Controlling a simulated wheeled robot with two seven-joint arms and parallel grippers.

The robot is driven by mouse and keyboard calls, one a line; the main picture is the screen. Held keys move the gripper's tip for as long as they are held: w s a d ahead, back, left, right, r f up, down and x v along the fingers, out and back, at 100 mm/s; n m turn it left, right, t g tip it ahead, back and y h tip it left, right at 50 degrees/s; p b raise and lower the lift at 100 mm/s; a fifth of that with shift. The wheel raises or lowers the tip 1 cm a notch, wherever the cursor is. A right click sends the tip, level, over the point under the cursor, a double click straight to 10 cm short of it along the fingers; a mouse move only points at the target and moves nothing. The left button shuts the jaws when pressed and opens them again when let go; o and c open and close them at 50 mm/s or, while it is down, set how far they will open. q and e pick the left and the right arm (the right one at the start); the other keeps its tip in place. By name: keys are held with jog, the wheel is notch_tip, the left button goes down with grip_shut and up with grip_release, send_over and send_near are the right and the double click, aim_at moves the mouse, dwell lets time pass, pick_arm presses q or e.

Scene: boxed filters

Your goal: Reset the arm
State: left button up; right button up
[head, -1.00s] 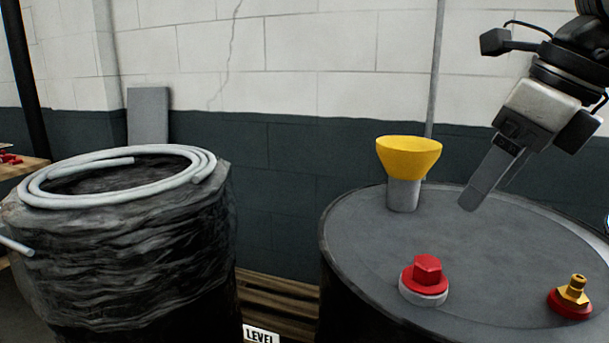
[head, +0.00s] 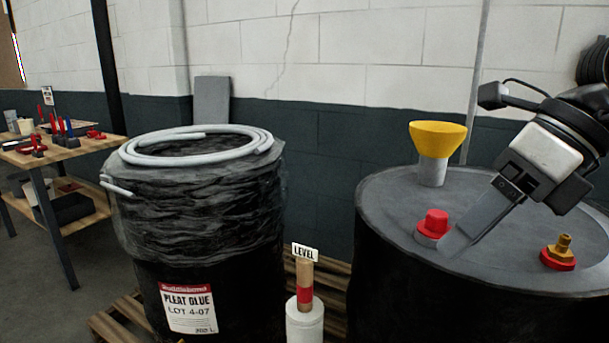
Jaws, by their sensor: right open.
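My right gripper (head: 462,236) reaches in from the upper right over the dark drum (head: 400,290) on the right. It is open and I see nothing between its fingers. Its fingertips show just right of the red cap (head: 434,224) on the drum lid; I cannot tell whether they touch it. My left gripper is out of view.
A yellow funnel (head: 438,138) and a brass fitting (head: 560,250) stand on the right drum. A wrapped glue drum (head: 215,220) with a coiled grey hose (head: 130,152) stands left. A level post (head: 305,320) stands between. A workbench (head: 75,150) is far left.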

jog(key=s+a+f+m+g+y, duration=0.2)
jog(key=a+m+g+y, duration=0.2)
jog(key=a+y, duration=1)
jog(key=w+d+f+m+t+h, duration=0.2)
jog(key=w+f+m+t+h, duration=0.15)
jog(key=f+m+t, duration=0.5)
jog(key=w+d+f+m+t+h, duration=0.2)
jog(key=f+m+t+h, duration=0.3)
jog(key=m, duration=0.7)
jog(key=w+d+f+m+t+h, duration=0.25)
jog(key=f+m+t, duration=0.35)
jog(key=m+t, duration=0.3)
jog(key=s+d+f+m+g+h, duration=0.1)
jog(key=s+f+m+g+h, duration=0.2)
jog(key=s+f, duration=0.3)
jog(key=s+d+f+m+g+h, duration=0.1)
jog(key=s+f+m+g+h, duration=0.2)
jog(key=f, duration=1.1)
jog(key=s+m+g, duration=0.2)
jog(key=s+g, duration=0.1)
jog(key=s, duration=0.1)
jog(key=shift+s+d+f, duration=0.15)
jog(key=shift+s+d, duration=0.05)
jog(key=shift+s, duration=0.05)
